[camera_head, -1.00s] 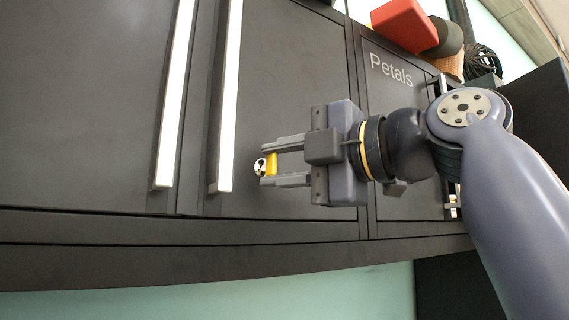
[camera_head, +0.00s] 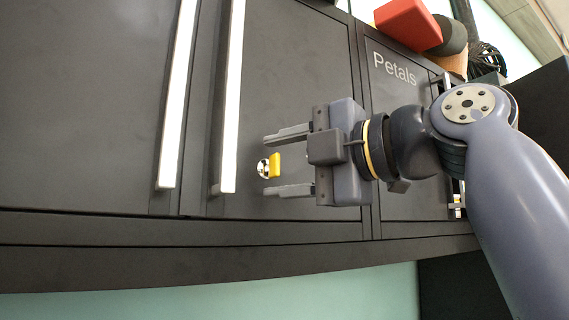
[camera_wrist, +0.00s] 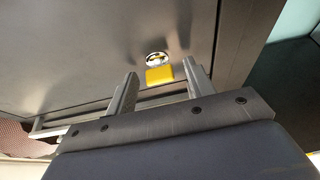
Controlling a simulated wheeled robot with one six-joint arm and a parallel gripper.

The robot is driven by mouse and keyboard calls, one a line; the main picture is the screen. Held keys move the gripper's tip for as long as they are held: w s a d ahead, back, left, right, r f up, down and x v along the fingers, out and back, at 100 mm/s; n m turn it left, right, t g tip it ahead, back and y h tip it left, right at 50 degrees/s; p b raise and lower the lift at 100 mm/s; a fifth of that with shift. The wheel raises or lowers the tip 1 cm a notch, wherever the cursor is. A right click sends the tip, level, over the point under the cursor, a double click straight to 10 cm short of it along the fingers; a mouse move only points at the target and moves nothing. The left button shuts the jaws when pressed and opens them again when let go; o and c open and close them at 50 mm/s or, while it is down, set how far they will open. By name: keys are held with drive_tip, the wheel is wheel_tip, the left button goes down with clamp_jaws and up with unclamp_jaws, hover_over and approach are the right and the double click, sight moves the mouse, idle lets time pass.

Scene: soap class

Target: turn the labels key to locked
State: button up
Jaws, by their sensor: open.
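A small yellow key (camera_head: 275,165) sits in a round silver lock (camera_head: 263,168) on a dark cabinet door (camera_head: 290,70). My gripper (camera_head: 287,163) is open, with one finger above the key and one below it, both apart from it in the head view. In the wrist view the yellow key (camera_wrist: 159,75) and its silver lock (camera_wrist: 157,58) show between and just beyond the fingertips of my gripper (camera_wrist: 161,82). No label naming this door is visible.
Two long white vertical handles (camera_head: 231,100) stand left of the lock. A door marked "Petals" (camera_head: 393,68) is to the right. A red block (camera_head: 407,24) and a dark round object (camera_head: 450,36) rest on top of the cabinet.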

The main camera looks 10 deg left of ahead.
drive_tip(key=b+v, duration=0.1)
drive_tip(key=v, duration=0.9)
drive_tip(key=shift+s+d, duration=0.15)
drive_tip(key=shift+d, duration=0.2)
drive_tip(key=shift+a, duration=0.1)
idle(0.6)
drive_tip(key=shift+p+x, duration=0.5)
drive_tip(key=shift+x, duration=4.8)
